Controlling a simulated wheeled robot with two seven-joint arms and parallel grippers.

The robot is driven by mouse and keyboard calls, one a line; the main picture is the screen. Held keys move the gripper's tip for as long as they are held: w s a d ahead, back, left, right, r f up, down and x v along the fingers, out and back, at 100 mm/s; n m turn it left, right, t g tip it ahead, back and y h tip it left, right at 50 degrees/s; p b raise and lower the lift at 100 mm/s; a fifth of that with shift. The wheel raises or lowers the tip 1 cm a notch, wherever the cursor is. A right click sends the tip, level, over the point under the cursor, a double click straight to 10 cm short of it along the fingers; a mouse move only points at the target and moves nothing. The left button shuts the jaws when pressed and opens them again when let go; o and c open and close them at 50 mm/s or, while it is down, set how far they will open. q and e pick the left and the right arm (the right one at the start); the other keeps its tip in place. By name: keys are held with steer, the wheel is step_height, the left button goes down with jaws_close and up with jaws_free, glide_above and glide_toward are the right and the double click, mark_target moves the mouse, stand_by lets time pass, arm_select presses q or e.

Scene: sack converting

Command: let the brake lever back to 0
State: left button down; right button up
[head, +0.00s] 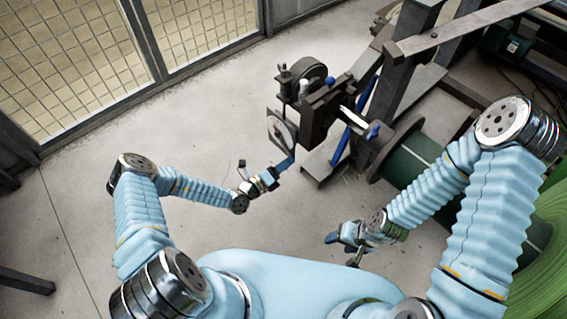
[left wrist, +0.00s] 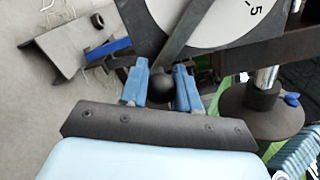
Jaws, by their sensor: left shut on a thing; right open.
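The brake lever is a flat dark bar (left wrist: 184,42) with a round black knob (left wrist: 162,93), seen in the left wrist view. It runs up across a pale dial plate (left wrist: 222,22) that shows a 5. The dial (head: 283,134) also shows in the head view, on the front of the dark brake stand. My left gripper (head: 277,172) is just below the dial. In the left wrist view its blue fingers (left wrist: 162,84) are on either side of the knob, shut on it. The lever's exact reading cannot be told. My right gripper (head: 345,248) is open and empty, away from the stand.
A dark machine frame (head: 320,112) with a shaft and blue parts stands behind the dial. A green roll (head: 408,165) with a dark flange is to its right. A wire mesh fence (head: 75,65) stands at the left. The floor between is clear.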

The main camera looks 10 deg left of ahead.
arm_select(q)
steer(key=shift+w+a+r, duration=0.2)
steer(key=c, duration=1)
jaws_free()
steer(key=shift+c, duration=0.2)
steer(key=shift+o, duration=1.1)
steer(key=shift+s+d, duration=0.1)
steer(key=shift+f, duration=0.1)
steer(key=v, duration=1.4)
steer(key=shift+b, duration=0.35)
steer(key=shift+d, duration=0.1)
